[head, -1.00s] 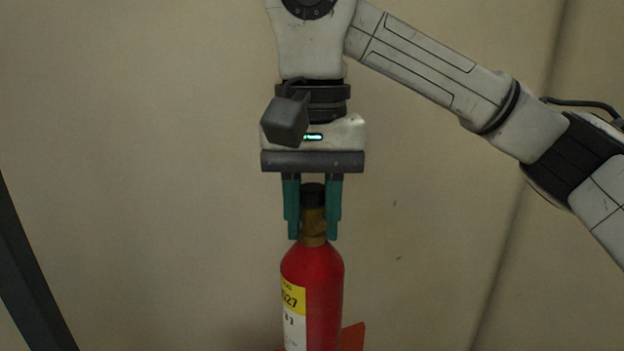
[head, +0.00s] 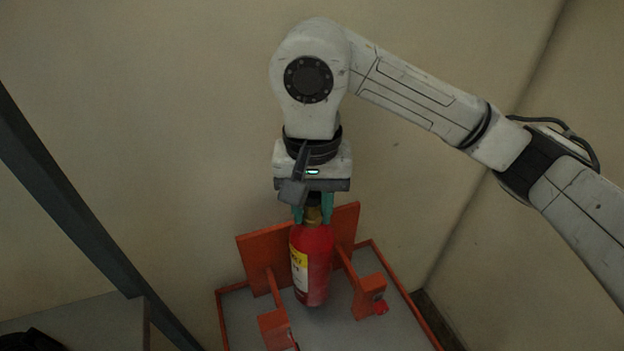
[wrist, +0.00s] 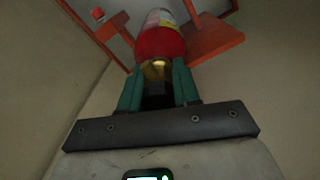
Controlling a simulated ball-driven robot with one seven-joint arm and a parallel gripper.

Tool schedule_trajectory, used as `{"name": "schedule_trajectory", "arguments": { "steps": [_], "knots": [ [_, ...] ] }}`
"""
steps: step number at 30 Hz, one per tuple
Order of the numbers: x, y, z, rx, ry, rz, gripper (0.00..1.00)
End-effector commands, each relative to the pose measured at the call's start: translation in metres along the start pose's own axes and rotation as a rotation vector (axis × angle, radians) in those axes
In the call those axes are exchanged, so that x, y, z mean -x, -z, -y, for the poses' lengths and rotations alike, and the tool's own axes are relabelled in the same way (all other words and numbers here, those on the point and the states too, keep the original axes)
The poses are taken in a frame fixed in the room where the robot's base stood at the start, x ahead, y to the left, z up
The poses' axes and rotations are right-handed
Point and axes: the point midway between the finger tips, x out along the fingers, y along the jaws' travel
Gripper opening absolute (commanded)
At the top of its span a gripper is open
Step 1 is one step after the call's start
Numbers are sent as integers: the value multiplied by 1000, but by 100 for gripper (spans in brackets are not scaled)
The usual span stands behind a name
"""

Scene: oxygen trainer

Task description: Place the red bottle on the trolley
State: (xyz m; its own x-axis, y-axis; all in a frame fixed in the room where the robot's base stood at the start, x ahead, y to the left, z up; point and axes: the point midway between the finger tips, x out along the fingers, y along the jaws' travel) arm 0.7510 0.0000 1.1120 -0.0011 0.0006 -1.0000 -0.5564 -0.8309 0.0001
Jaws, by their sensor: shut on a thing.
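The red bottle (head: 314,262) has a brass neck, a black top and a yellow and white label. My gripper (head: 313,210) is shut on its neck from above, with green fingers on either side. The bottle hangs upright over the trolley, between two orange side arms and in front of an orange back plate. I cannot tell whether its base touches the grey deck. The orange-framed trolley (head: 235,300) stands below. In the wrist view the bottle (wrist: 160,42) extends away from my gripper (wrist: 158,85), with orange trolley parts (wrist: 215,40) on both sides.
Orange brackets stand at the front of the trolley, the right one (head: 368,298) with a red knob. A dark slanted post (head: 85,215) and a grey surface (head: 75,322) are at the left. Walls close in behind and at the right.

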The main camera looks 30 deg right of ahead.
Motion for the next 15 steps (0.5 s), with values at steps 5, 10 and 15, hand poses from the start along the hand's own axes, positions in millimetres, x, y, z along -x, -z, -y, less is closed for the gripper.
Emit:
{"name": "schedule_trajectory", "arguments": {
  "steps": [5, 10, 15],
  "knots": [
    [-8, 0, 0, 0, 3, 0, 0],
    [-27, 0, 0, -1, 3, 1, 0],
    [-39, 0, 0, 1, 2, -1, 0]
  ]
}}
